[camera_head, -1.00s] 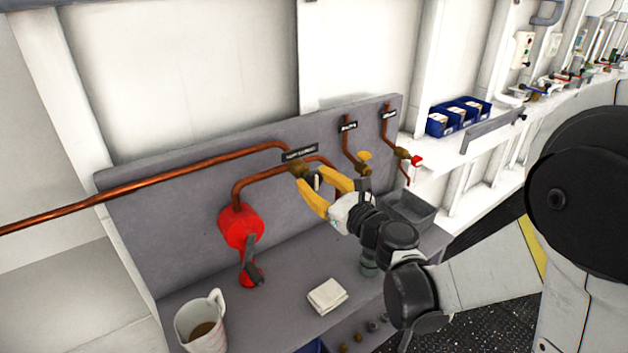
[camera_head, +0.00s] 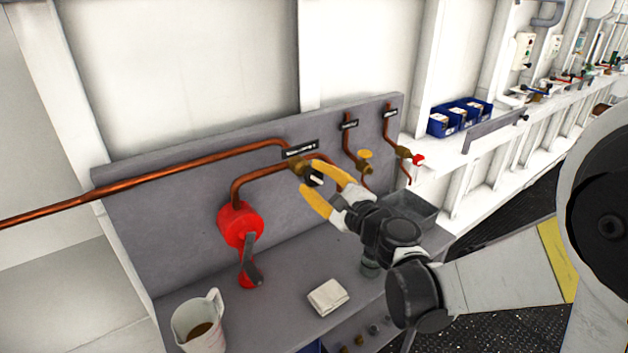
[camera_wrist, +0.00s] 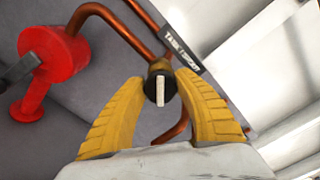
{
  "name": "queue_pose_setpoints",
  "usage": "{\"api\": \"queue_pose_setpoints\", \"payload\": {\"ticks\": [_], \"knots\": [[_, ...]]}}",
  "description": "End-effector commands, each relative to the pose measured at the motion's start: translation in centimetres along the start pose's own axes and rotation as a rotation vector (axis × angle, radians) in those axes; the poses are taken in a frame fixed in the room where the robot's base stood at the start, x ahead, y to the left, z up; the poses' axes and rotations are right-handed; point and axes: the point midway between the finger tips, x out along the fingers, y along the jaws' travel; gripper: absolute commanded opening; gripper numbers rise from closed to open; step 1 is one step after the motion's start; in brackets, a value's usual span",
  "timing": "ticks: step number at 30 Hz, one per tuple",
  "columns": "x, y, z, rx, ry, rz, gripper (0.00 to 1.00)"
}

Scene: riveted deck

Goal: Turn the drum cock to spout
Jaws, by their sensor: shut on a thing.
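The drum cock is a brass valve body (camera_head: 296,165) on the copper pipes, with a black knob (camera_head: 315,178) facing outward. In the wrist view the knob (camera_wrist: 160,88) carries a white pointer line, standing nearly upright in that picture. My gripper (camera_head: 311,179) has one yellow finger on each side of the knob and is shut on it. The fingers (camera_wrist: 158,92) also flank it in the wrist view. A black label plate (camera_head: 301,148) sits just above the cock; its lettering is too small to read surely.
A red drum-shaped pump (camera_head: 240,226) with a dark lever is at left. Two more valves, one yellow (camera_head: 365,155) and one red (camera_head: 417,160), are at right, above a grey tray (camera_head: 412,209).

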Motion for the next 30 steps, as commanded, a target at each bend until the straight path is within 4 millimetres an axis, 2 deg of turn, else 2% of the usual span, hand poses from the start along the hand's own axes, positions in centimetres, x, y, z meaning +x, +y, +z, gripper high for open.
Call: {"api": "queue_pose_setpoints", "payload": {"ticks": [18,30], "knots": [[0.04,0.17,-0.07,-0.552,0.000,0.000,0.07],[0.05,0.18,-0.09,-0.752,0.000,0.000,0.07]]}}
